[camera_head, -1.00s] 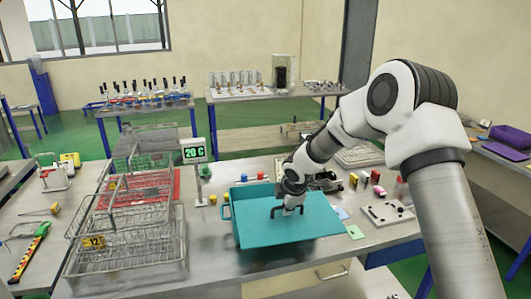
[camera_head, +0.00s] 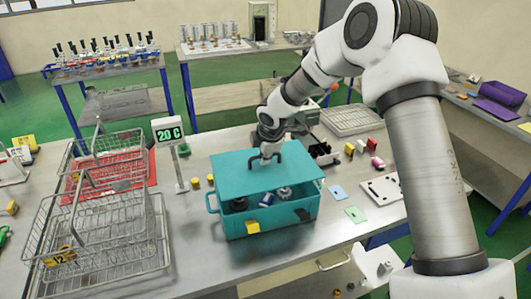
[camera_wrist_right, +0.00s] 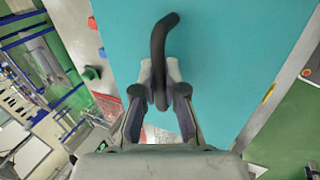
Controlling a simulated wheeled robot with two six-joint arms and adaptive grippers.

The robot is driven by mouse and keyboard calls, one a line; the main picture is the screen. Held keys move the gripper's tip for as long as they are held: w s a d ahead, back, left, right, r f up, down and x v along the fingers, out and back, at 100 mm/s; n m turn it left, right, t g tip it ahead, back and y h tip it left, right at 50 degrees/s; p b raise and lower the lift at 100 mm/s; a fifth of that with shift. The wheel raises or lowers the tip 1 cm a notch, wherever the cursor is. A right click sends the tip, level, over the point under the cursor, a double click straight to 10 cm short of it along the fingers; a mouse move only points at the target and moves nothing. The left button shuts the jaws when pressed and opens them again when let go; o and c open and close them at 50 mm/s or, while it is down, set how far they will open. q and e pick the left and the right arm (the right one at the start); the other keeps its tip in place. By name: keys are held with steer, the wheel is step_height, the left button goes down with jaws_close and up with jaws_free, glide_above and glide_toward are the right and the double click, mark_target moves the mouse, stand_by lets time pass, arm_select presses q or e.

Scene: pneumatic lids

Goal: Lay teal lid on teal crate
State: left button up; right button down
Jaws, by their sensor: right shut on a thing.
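The teal lid (camera_head: 235,175) is a flat panel with a black bar handle (camera_wrist_right: 158,60) on top. My right gripper (camera_head: 268,152) is shut on that handle; the wrist view shows the fingers around its lower end. The lid is over the rear of the teal crate (camera_head: 285,220) and hides that part. The crate stands on the metal table with a yellow tag on its front. Its front opening shows, with several dark and silvery items (camera_head: 265,199) inside. I cannot tell how far the lid is above the rim. My left gripper is not in view.
Wire baskets (camera_head: 110,235) stand left of the crate, and a "20 C" display (camera_head: 168,130) stands on a post behind its left side. Small coloured blocks, cards (camera_head: 355,214) and a white plate (camera_head: 383,188) lie to the right. Bare table shows in front of the crate.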

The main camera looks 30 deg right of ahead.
mark_target(267, 169)
steer(key=shift+s+f+b, duration=0.1)
steer(key=shift+f+b, duration=2.45)
steer(key=shift+f, duration=0.5)
steer(key=shift+s+r, duration=0.1)
steer(key=shift+s, duration=0.1)
steer(key=shift+p, duration=0.3)
steer(key=c, duration=1.2)
jaws_free()
steer(key=shift+o, duration=0.2)
